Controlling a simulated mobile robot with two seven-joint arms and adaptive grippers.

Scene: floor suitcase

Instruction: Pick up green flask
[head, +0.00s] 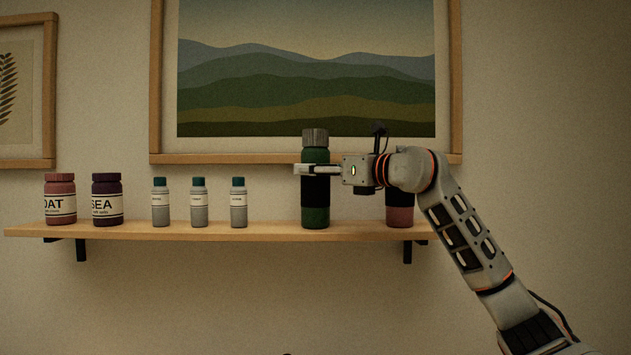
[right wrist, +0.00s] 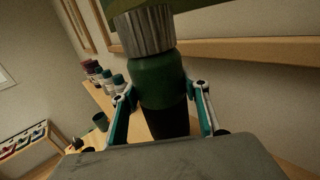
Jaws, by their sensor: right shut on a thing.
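The green flask (head: 316,215) stands upright on the wall shelf, with a grey ribbed cap and a black band around its middle. My right gripper (head: 318,170) reaches in from the right and is shut on the flask at its upper body, below the cap. In the right wrist view the flask (right wrist: 158,82) is between the two fingers (right wrist: 165,118), its lower part dark and partly hidden by the gripper body. In the head view the flask's base appears at shelf level; I cannot tell if it is touching. My left gripper is not in view.
On the wooden shelf (head: 270,231), a pink jar (head: 60,190), a dark purple jar (head: 107,185) and three small grey bottles (head: 198,205) stand left of the flask. A pink-and-black flask (head: 400,217) stands right, partly behind my arm. A framed landscape (head: 305,90) hangs behind.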

